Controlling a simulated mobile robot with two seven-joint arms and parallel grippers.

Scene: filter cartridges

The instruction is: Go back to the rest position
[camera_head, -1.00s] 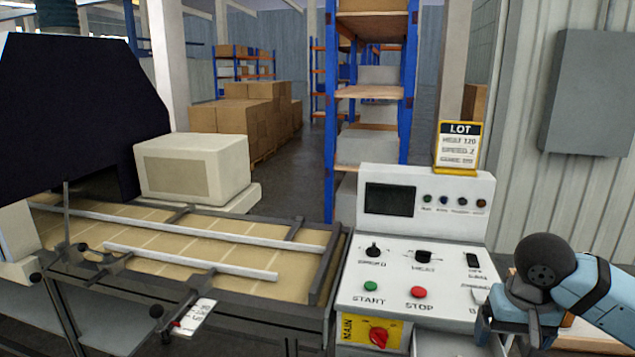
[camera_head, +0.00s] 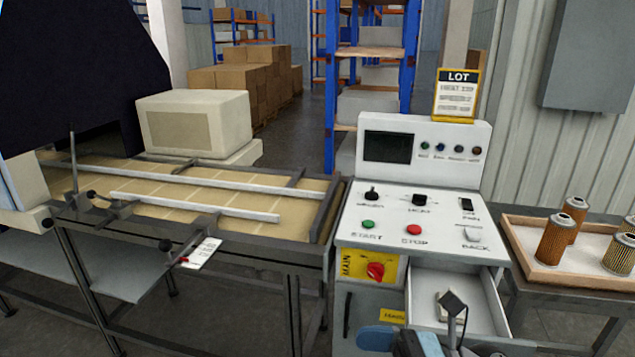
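My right arm shows only in part, as blue and dark pieces at the bottom edge in front of the control console (camera_head: 425,150). The end of my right gripper (camera_head: 450,335) is cut off by the frame and overlaps the open drawer (camera_head: 483,300). I cannot tell whether its fingers are open or shut. A small dark and pale shape shows in the drawer area, and I cannot tell whether it lies inside or belongs to my gripper. My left gripper is not in view.
A tray (camera_head: 510,240) with several orange-brown filter cartridges (camera_head: 556,240) stands at the right. The conveyor (camera_head: 200,190) runs at the left, with a beige box-shaped unit (camera_head: 195,122) behind it. A lot card (camera_head: 456,95) stands on the console. Shelves and cartons are far behind.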

